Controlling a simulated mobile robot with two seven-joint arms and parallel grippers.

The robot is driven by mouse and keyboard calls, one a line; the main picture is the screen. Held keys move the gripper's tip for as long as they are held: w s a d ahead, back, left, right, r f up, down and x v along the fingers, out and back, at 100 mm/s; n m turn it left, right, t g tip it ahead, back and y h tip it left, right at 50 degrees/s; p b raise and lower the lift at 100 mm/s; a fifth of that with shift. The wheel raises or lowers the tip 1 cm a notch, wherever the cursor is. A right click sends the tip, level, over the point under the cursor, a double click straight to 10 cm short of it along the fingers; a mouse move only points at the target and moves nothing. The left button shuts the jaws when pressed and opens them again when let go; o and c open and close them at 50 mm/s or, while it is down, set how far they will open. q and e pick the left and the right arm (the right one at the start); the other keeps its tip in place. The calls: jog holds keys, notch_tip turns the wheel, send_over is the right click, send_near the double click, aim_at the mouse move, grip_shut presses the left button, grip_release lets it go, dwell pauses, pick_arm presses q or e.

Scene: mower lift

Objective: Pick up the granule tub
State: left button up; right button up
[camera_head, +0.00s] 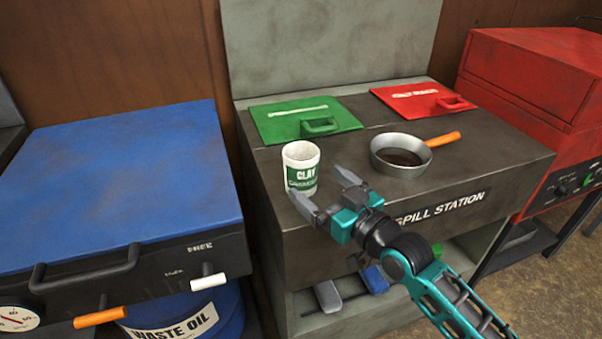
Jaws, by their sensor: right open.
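The granule tub (301,158) is a white cup-shaped tub with a green band reading "CLAY GRANULES". It stands upright near the front left of the dark spill station top (355,155). My right gripper (318,190) is open, with its fingers pointing toward the tub from the front right. One fingertip is in front of the tub's lower part and the other is to its right. I cannot tell whether a finger touches it. The lower front of the tub is partly hidden by the near finger. My left gripper is not in view.
A metal pan (400,168) with dark contents and an orange handle stands right of the tub. A green lid (290,112) and a red lid (408,93) lie behind. A blue-topped unit (120,170) is left; a red cabinet (530,75) is right.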

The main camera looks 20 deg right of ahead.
aim_at(312, 180)
jog(key=x, duration=0.4)
jog(key=shift+w+a+b, duration=0.1)
jog(key=shift+w+b, duration=0.1)
jog(key=shift+b, duration=0.15)
jog(key=c, duration=1.2)
